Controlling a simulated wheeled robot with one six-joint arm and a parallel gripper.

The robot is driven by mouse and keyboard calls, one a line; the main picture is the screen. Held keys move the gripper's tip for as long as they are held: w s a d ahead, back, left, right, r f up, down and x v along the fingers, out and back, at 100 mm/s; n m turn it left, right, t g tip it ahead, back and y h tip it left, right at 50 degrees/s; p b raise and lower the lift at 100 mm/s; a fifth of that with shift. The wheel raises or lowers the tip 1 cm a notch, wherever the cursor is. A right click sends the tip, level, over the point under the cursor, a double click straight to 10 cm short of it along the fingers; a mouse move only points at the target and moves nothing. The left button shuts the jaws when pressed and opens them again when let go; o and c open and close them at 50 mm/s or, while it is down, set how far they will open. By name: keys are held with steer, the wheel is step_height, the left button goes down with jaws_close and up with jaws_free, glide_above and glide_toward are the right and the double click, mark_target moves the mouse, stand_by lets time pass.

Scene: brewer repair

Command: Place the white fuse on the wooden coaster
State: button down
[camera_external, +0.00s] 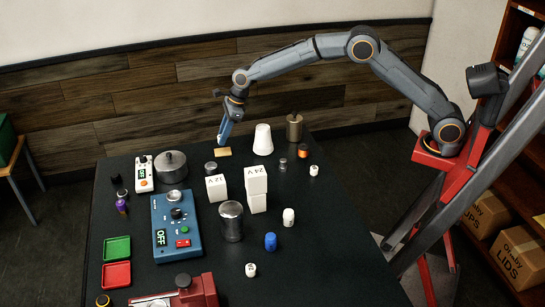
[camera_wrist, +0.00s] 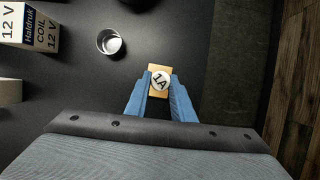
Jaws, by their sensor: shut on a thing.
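A white fuse (camera_wrist: 160,80) marked "1A" is between my gripper's fingertips in the wrist view. My gripper (camera_external: 222,145) is shut on it and points down at the far edge of the black table. The wooden coaster (camera_external: 226,153) lies flat right at the fingertips. In the wrist view the coaster (camera_wrist: 159,67) shows around the fuse, directly beneath it. I cannot tell whether the fuse touches the coaster. In the external view the fuse is hidden or too small to make out at the fingers.
A small metal cup (camera_external: 211,168) stands close to the coaster. A white tapered cup (camera_external: 263,139) stands to its right, and a grey round weight (camera_external: 171,167) to its left. White 12 V (camera_external: 216,188) and 24 V (camera_external: 256,180) boxes stand nearer the camera.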

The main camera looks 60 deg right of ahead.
steer(key=shift+f+p, duration=0.5)
steer(key=shift+f, duration=1.3)
steer(key=shift+f, duration=0.15)
steer(key=c, duration=1.5)
jaws_free()
steer(key=b+v, duration=0.3)
steer(key=v, duration=0.9)
steer(key=shift+r, duration=0.2)
